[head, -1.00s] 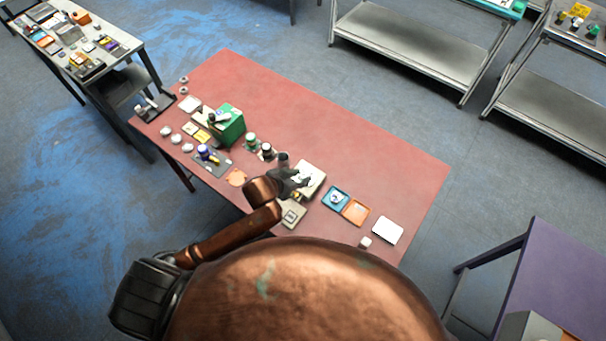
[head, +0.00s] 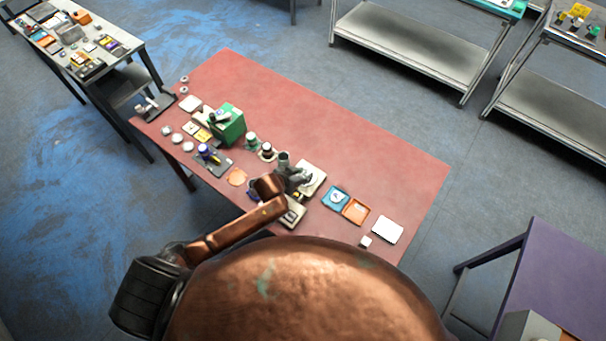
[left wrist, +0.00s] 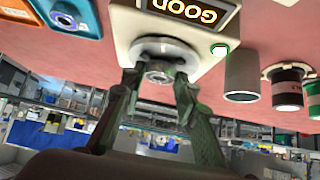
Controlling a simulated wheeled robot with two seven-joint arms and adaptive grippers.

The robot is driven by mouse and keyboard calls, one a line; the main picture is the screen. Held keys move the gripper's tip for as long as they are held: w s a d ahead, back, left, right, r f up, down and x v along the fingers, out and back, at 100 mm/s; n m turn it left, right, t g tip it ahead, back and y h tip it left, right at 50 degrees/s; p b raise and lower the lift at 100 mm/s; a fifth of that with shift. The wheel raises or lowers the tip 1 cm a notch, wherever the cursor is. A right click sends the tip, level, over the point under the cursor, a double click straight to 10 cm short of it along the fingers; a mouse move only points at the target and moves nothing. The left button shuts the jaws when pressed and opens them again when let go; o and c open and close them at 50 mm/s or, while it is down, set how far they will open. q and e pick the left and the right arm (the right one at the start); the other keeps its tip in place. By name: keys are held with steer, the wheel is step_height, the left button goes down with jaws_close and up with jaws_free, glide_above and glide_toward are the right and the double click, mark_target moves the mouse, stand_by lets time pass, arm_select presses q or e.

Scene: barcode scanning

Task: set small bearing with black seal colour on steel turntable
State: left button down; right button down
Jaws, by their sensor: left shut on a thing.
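A pale station (head: 315,171) stands on the red table, and its lit GOOD display shows in the left wrist view. The round steel turntable (left wrist: 174,45) is on this station. My left gripper (left wrist: 157,78) is shut on a small grey ring-shaped bearing (left wrist: 158,71) right at the turntable. The bearing overlaps the disc in the picture; I cannot tell whether it touches it. Its seal colour is not clear. In the head view my left gripper (head: 294,179) is at the station's left side and hides part of it. My right gripper is not in view.
A grey cylinder (left wrist: 241,76) stands close beside the station, with a dark jar (left wrist: 287,87) beyond it. A blue tray (head: 334,198) with a ring in it and an orange tray (head: 356,211) lie to the right. The far right of the red table (head: 400,165) is clear.

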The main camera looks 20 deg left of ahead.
arm_select(q)
steer(key=shift+f, duration=0.15)
steer(key=c, duration=1.5)
jaws_free()
steer(key=v, duration=1.2)
steer(key=shift+r, duration=0.2)
